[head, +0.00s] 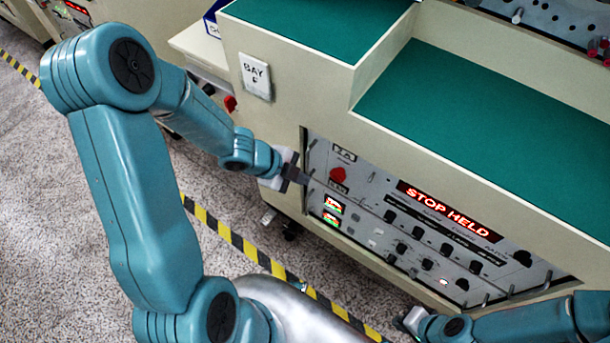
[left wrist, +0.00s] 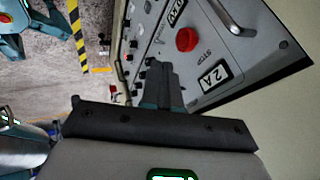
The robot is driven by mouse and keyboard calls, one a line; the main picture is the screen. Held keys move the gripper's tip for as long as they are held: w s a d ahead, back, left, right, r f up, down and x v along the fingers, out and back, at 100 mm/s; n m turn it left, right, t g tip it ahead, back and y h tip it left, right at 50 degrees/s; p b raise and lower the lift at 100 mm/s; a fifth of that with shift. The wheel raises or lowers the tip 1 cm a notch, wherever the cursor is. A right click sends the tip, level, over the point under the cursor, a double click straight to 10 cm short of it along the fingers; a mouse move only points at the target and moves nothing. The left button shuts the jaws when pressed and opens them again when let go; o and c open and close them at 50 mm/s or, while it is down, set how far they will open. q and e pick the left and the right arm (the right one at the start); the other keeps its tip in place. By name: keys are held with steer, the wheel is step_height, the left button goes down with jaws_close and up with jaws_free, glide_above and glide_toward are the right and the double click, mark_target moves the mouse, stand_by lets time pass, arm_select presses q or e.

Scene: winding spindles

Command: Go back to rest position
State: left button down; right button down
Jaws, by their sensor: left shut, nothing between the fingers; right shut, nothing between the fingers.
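My left gripper (head: 299,176) is in front of the upper left end of the machine's control panel (head: 375,205), close to its red stop button (head: 337,175). In the left wrist view its dark fingers (left wrist: 164,82) are together with nothing between them, and the red button (left wrist: 187,39) shows beyond them, uncovered. I cannot tell from this angle whether the fingertips touch the panel. My right gripper (head: 404,319) is low at the bottom edge of the head view, below the panel, small and partly cut off; it is shut and empty.
The panel's lit display (head: 443,209) reads "STOP HELD". A red knob (head: 230,104) is beside my left forearm. Yellow-black tape (head: 240,243) crosses the open speckled floor (head: 45,190).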

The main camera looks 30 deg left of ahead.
arm_select(q)
steer(key=shift+d, duration=0.1)
stand_by(0.4)
steer(key=s+d+f+n+g+h+p, duration=0.1)
steer(key=s+d+f+n+g+p, duration=0.15)
steer(key=d, duration=0.45)
steer(key=s+d+f+n+g+h+p, duration=0.1)
steer(key=s+d+f+n, duration=0.15)
steer(key=d, duration=0.45)
steer(key=s+f+n+g+y, duration=0.2)
steer(key=s+f+n, duration=0.3)
steer(key=n, duration=0.9)
steer(key=shift+s+a+f+y, duration=0.15)
steer(key=shift+s+y, duration=0.15)
steer(key=shift+s, duration=0.85)
stand_by(2.2)
